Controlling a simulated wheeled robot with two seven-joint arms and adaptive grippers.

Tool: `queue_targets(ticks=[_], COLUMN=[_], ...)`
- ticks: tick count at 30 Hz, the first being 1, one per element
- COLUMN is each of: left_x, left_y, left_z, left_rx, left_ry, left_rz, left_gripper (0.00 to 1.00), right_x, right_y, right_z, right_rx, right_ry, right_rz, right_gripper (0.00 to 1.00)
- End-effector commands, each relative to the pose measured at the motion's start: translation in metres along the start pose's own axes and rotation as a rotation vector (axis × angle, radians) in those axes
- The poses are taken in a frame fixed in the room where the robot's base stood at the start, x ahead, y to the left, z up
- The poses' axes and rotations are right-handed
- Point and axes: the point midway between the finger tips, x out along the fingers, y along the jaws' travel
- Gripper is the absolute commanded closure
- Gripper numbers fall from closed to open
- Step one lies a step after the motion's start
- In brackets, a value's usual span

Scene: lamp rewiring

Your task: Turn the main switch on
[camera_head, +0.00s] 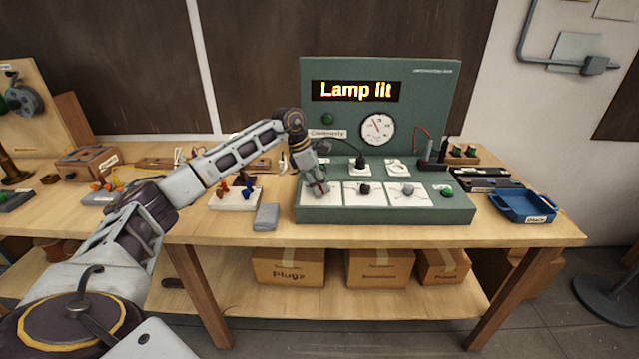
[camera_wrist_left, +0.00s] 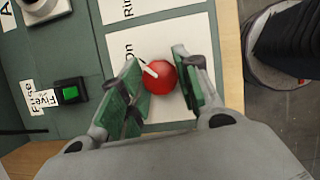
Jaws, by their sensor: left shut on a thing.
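The main switch is a red round knob (camera_wrist_left: 160,77) with a white pointer mark, on a white plate (camera_wrist_left: 178,35) of the green test panel (camera_head: 385,214). In the wrist view the pointer is turned toward the word "On". My left gripper (camera_head: 319,188) is at the left plate of the panel's sloping front and hides most of the knob in the head view. In the wrist view its green-padded fingers stand on both sides of the knob, shut on it. The panel's display (camera_head: 356,90) reads "Lamp lit". My right gripper is in neither view.
Two more knobs, one dark (camera_head: 365,189) and one grey (camera_head: 408,190), sit right of my gripper. A green button (camera_wrist_left: 70,92) is beside the knob plate. A blue tray (camera_head: 525,207) stands at the right, and a grey block (camera_head: 266,217) lies left of the panel.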

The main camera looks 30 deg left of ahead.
Motion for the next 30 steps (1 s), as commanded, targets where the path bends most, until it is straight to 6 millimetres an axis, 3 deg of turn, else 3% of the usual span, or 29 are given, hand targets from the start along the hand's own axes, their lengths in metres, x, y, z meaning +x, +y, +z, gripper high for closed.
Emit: queue_targets(ticks=[9,10,15,30], left_x=[-0.0017,-0.0017,-0.0011,-0.0073], left_y=[0.0011,0.0011,0.0007,0.0004], left_z=[0.0007,0.0007,0.0004,0.0004], left_rx=[0.001,0.001,0.001,0.0], left_ry=[-0.003,-0.003,-0.001,-0.001], left_rz=[0.004,0.003,0.002,0.001], left_gripper=[0.91,0.65,0.46,0.46], right_x=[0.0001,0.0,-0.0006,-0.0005], right_y=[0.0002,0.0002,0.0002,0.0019], right_z=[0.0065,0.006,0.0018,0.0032], right_rx=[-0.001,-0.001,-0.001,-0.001], right_ry=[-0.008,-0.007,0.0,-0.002], right_rz=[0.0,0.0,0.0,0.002], right_gripper=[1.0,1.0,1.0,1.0])
